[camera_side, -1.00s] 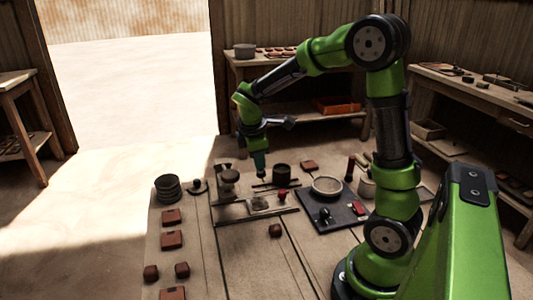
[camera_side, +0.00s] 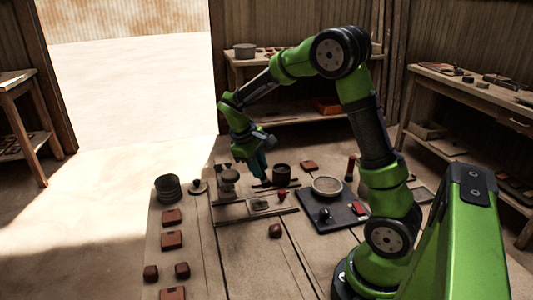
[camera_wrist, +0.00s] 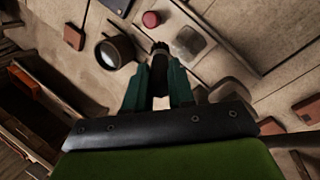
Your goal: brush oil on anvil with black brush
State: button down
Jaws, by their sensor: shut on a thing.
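My gripper (camera_side: 261,177) is low over the back of the work board, tilted, with its dark green fingers shut. In the wrist view my gripper (camera_wrist: 160,80) holds the black brush (camera_wrist: 160,49) between its fingers, with the dark tip pointing away from the wrist. The pale square plate (camera_side: 258,205), seemingly the anvil, lies on the press base in front of the gripper. The plate also shows in the wrist view (camera_wrist: 190,41), right of the brush tip and apparently apart from it. The dark round pot (camera_side: 282,172), perhaps for oil, stands right of the gripper.
A red knob (camera_side: 283,195) stands beside the plate. The round press part (camera_side: 229,177) is close left of the gripper. A dark mat (camera_side: 335,212) carries a round bowl (camera_side: 327,186). Several red-brown tiles (camera_side: 172,239) lie at the left. The front middle of the table is mostly clear.

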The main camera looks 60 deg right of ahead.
aim_at(262, 182)
jog(key=shift+f, duration=1.6)
jog(key=shift+s+a+f, duration=0.55)
jog(key=shift+s+a, duration=0.05)
jog(key=shift+a, duration=0.05)
jog(key=shift+s+a, duration=0.8)
jog(key=shift+w+d, duration=1.35)
jog(key=shift+w+d+r, duration=0.1)
jog(key=shift+w+r, duration=0.05)
jog(key=shift+r, duration=3.9)
